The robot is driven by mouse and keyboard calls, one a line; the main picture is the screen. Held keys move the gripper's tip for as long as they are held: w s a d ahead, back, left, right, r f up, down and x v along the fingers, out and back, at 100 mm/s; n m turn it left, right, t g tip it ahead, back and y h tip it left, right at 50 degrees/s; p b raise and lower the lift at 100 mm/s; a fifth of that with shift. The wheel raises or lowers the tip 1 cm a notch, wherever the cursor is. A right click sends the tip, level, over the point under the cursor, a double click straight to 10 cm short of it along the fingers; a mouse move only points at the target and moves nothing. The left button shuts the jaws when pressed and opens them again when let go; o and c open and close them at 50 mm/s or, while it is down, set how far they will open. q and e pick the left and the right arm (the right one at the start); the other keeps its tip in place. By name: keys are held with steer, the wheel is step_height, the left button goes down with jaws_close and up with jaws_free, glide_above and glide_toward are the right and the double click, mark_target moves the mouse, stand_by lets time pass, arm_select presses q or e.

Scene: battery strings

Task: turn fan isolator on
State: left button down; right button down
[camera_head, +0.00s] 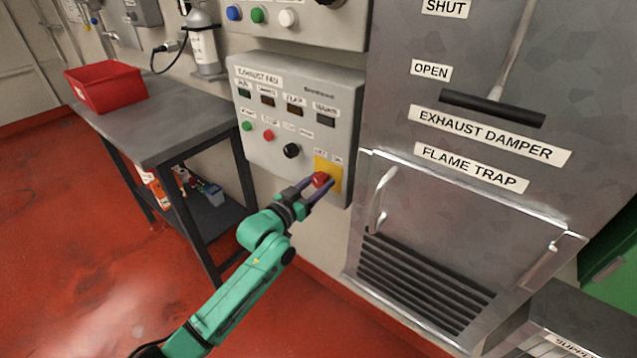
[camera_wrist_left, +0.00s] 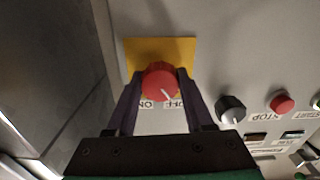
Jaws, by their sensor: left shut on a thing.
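The fan isolator is a red rotary knob (camera_head: 320,179) on a yellow plate (camera_head: 335,174) at the lower right corner of the grey exhaust fan panel (camera_head: 262,157). My left gripper (camera_head: 317,186) reaches up to it from below, with its fingers on either side of the knob. In the left wrist view the knob (camera_wrist_left: 160,81) sits between the two dark fingers (camera_wrist_left: 160,86), which are shut on it. That view is upside down, with ON at left and OFF at right below the knob. The knob's white mark points toward OFF. My right gripper is not in view.
A black selector knob (camera_head: 291,150) and a red stop button (camera_head: 268,135) are on the same panel. A steel damper cabinet (camera_head: 432,200) with handles stands close at right. A bench (camera_head: 163,133) with a red bin (camera_head: 105,87) is at left.

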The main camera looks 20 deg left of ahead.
arm_select(q)
steer(key=m, duration=1.2)
steer(key=shift+f+b, duration=0.1)
steer(key=shift+b, duration=0.2)
steer(key=m+b, duration=0.1)
steer(key=m, duration=0.3)
steer(key=shift+m, duration=0.3)
steer(key=shift+c, duration=1.5)
jaws_free()
steer(key=shift+s+a, duration=0.1)
